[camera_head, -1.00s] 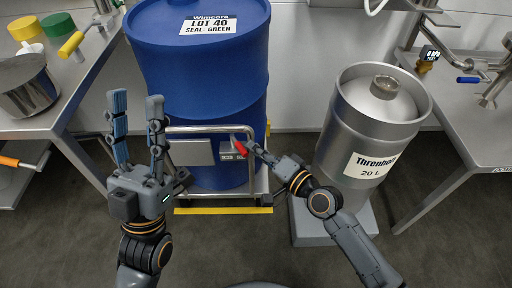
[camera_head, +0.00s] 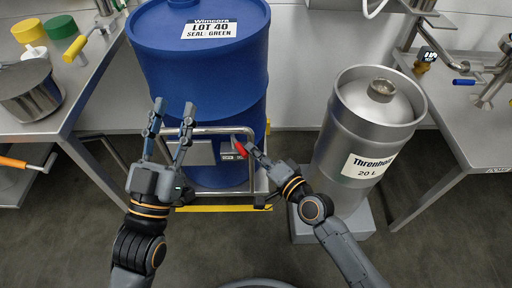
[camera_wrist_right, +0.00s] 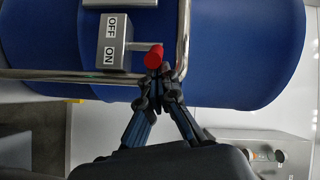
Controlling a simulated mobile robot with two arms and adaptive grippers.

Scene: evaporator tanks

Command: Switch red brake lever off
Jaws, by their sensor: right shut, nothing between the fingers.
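The red brake lever (camera_head: 240,147) sits on the metal frame in front of the blue drum. In the right wrist view its red knob (camera_wrist_right: 154,56) sticks out from a grey box (camera_wrist_right: 113,42) marked OFF and ON, level with the ON end. My right gripper (camera_head: 238,138) is shut and empty, with its fingertips at the lever; in the right wrist view the fingertips (camera_wrist_right: 157,73) are right beside the knob, and I cannot tell whether they touch. My left gripper (camera_head: 172,103) is open and empty, in front of the drum, left of the lever.
The blue drum (camera_head: 205,75) stands behind the frame's metal rail (camera_head: 213,129). A steel keg (camera_head: 375,115) stands on a grey base at the right. Steel tables (camera_head: 85,85) flank both sides. The floor in front is clear.

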